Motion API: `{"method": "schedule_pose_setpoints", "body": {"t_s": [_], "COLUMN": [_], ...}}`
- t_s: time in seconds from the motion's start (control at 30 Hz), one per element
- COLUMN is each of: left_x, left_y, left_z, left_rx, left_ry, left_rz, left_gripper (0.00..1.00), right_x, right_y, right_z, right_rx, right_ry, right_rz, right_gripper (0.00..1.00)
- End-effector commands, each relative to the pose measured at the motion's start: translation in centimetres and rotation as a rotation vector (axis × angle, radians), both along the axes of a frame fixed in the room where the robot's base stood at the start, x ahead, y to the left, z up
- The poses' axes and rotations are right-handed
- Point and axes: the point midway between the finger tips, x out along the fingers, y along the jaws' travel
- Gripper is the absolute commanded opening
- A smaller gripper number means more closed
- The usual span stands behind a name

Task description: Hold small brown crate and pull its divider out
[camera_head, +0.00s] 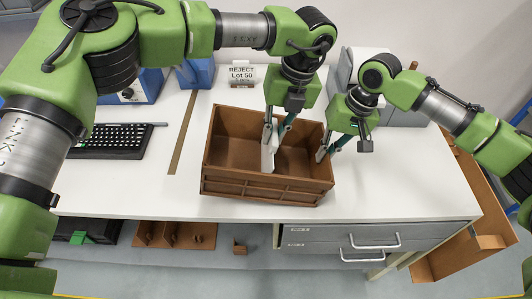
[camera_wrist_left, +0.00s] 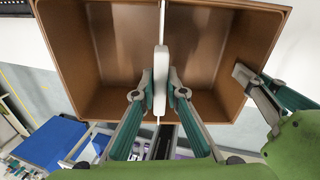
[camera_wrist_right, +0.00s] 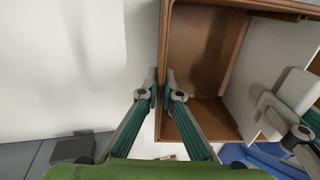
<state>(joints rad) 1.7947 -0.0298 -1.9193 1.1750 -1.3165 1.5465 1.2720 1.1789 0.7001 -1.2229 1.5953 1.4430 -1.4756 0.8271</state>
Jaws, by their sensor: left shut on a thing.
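The small brown crate (camera_head: 235,188) stands on the white table, open at the top. Its white divider (camera_head: 268,155) stands upright across the inside, between two empty compartments. The divider has a thick pale tab, also seen in the left wrist view (camera_wrist_left: 161,80). My left gripper (camera_head: 271,140) points down from above and is shut on this tab, a finger on each side. My right gripper (camera_head: 327,150) is at the crate's right wall, one finger inside and one outside. In the right wrist view its fingertips (camera_wrist_right: 161,90) close on that wall. The divider's lower edge is hidden.
A black keyboard (camera_head: 110,140) and a flat brown strip (camera_head: 183,132) lie left of the crate. A reject sign (camera_head: 242,75) and blue boxes (camera_head: 140,86) stand behind. The tabletop right of the crate is clear. Drawers (camera_head: 355,238) sit below the front edge.

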Motion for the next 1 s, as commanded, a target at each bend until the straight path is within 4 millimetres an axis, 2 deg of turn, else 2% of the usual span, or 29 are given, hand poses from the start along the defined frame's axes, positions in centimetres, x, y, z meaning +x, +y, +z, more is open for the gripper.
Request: {"method": "schedule_pose_setpoints", "body": {"t_s": [1.0], "left_x": [0.2], "left_y": [-1.2], "left_z": [5.2], "left_rx": [-0.003], "left_ry": [-0.006], "left_rz": [0.007], "left_gripper": [0.00], "right_x": [-0.1], "right_y": [0.0], "right_z": [-0.1], "right_rx": [0.000], "right_ry": [0.005], "right_rz": [-0.005], "right_gripper": [0.00]}}
